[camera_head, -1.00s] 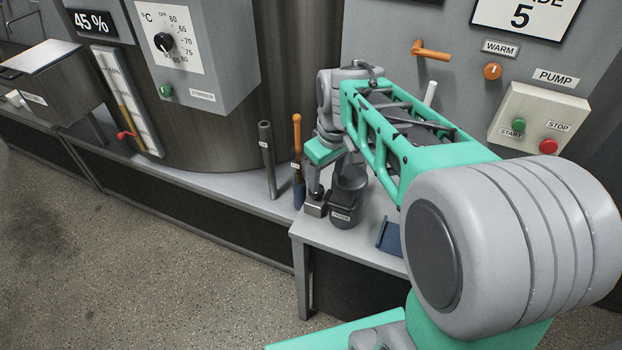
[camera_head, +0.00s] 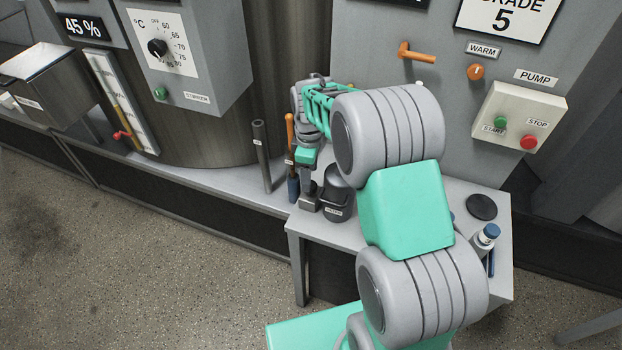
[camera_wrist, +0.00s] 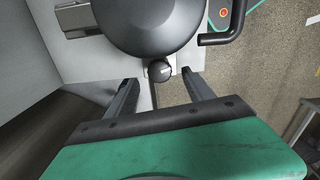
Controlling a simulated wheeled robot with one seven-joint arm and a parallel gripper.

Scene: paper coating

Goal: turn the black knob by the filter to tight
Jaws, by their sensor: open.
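The black knob (camera_wrist: 159,71) shows in the wrist view as a small dark round cap with a pale mark. My gripper (camera_wrist: 159,80) is open, with one finger on each side of the knob; I cannot tell whether either touches it. The filter, a large dark rounded vessel (camera_wrist: 150,24), is just beyond the knob. In the head view the filter (camera_head: 338,200) stands on the low grey table (camera_head: 350,236) at its left end. My gripper (camera_head: 307,184) points down beside it, over a small grey block (camera_head: 309,203), and hides the knob there.
A blue-and-orange handled tool (camera_head: 292,160) and a grey rod (camera_head: 262,155) stand close left of my gripper. A black disc (camera_head: 481,207) and a blue-capped bottle (camera_head: 486,237) are at the table's right. A dark bent handle (camera_wrist: 228,28) sits right of the vessel.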

